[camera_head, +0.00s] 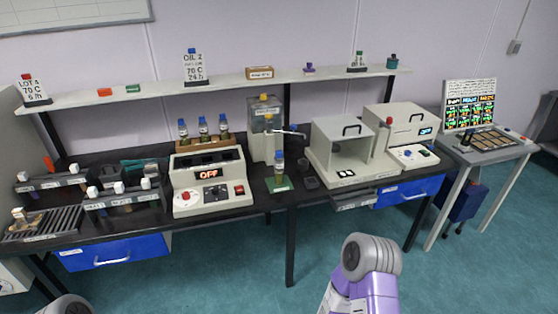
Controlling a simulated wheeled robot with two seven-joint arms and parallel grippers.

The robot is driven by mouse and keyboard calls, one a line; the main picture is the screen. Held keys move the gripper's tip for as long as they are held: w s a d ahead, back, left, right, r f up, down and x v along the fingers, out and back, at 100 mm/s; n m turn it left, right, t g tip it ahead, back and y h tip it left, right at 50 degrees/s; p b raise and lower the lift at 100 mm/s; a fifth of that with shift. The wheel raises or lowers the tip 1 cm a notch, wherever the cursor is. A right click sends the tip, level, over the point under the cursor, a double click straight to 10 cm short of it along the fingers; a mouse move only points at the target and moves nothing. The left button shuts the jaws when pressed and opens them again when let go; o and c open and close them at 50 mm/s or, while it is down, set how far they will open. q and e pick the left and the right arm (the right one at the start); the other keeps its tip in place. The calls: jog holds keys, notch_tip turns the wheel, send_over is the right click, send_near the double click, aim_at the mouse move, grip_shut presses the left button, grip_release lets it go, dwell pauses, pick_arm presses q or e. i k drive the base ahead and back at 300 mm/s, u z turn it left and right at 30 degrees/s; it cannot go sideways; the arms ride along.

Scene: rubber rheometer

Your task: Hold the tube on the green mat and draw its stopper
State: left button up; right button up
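A green mat (286,187) lies on the dark bench near its front edge, right of the white unit reading OFF. A small tube (279,170) stands upright on it, with a blue stopper (279,154) in its top. Neither gripper shows. A grey and purple part of my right arm is in front of the bench at bottom centre-right, apart from the tube. A grey part of my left arm just shows at the bottom left edge.
The OFF unit (211,190) stands left of the mat, with several stoppered tubes (203,127) behind it. A dispenser (265,125) stands behind the mat. A white open-fronted cabinet (342,150) is to the right. A small dark object (310,182) lies between.

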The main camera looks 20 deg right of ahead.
aim_at(278, 156)
jog(key=k, duration=0.65)
jog(key=z, duration=0.75)
jog(key=i, duration=0.65)
jog(key=z, duration=0.6)
jog(key=i, duration=0.85)
jog(key=u, duration=0.35)
